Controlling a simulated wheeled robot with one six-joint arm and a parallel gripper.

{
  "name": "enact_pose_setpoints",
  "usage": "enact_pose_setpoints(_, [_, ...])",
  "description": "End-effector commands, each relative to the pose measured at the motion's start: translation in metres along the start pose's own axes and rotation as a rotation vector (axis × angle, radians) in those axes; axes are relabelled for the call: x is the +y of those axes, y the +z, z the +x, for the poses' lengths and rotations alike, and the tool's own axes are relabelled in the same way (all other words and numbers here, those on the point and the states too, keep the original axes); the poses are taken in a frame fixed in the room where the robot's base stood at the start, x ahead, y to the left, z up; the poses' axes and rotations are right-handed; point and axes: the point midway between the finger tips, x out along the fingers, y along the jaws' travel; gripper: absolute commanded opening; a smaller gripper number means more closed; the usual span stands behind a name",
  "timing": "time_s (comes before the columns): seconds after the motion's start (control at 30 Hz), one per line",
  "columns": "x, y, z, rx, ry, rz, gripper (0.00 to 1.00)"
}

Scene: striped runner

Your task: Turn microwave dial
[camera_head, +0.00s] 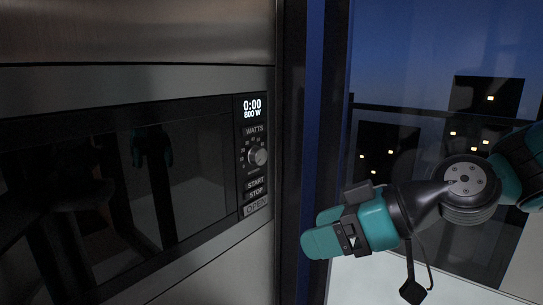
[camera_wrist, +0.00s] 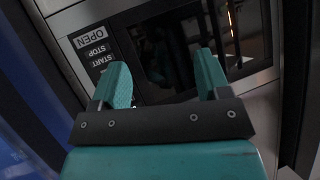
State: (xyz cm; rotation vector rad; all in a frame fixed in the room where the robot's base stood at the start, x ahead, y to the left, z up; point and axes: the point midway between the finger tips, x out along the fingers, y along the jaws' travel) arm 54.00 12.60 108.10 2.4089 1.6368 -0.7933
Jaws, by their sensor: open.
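The microwave (camera_head: 120,175) is built into a steel wall on the left of the head view, with a dark glass door. Its dial (camera_head: 258,156) is a round knob on the control strip, below a display reading 0:00 and 800 W and above the START, STOP and OPEN buttons. My gripper (camera_head: 312,232) is to the right of the panel and lower than the dial, apart from it. In the wrist view my gripper (camera_wrist: 162,82) is open and empty, its two teal fingers spread. The microwave's panel (camera_wrist: 92,50) shows there rotated, with OPEN, STOP and START readable; the dial is not visible there.
A dark blue frame edge (camera_head: 316,120) stands just right of the microwave. Beyond it is a window (camera_head: 430,80) with a night view and a dark rail. A pale surface (camera_head: 400,280) lies below my gripper.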

Motion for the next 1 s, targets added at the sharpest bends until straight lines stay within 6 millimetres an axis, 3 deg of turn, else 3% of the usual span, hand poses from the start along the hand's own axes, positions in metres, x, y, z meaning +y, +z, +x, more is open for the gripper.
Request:
enact_pose_setpoints(0.03, [0.024,-0.013,0.004,0.116,0.03,-0.035,0.7])
enact_pose_setpoints(0.1, [0.053,-0.031,0.003,0.266,0.091,-0.091,0.7])
enact_pose_setpoints(0.2, [0.086,-0.047,-0.006,0.417,0.188,-0.139,0.7])
enact_pose_setpoints(0.3, [0.107,-0.054,-0.014,0.498,0.26,-0.162,0.7])
enact_pose_setpoints(0.43, [0.117,-0.062,-0.012,0.529,0.291,-0.172,0.7])
enact_pose_setpoints(0.57, [0.12,-0.075,0.004,0.529,0.289,-0.174,0.7])
enact_pose_setpoints(1.0, [0.142,-0.127,0.086,0.527,0.289,-0.174,0.7])
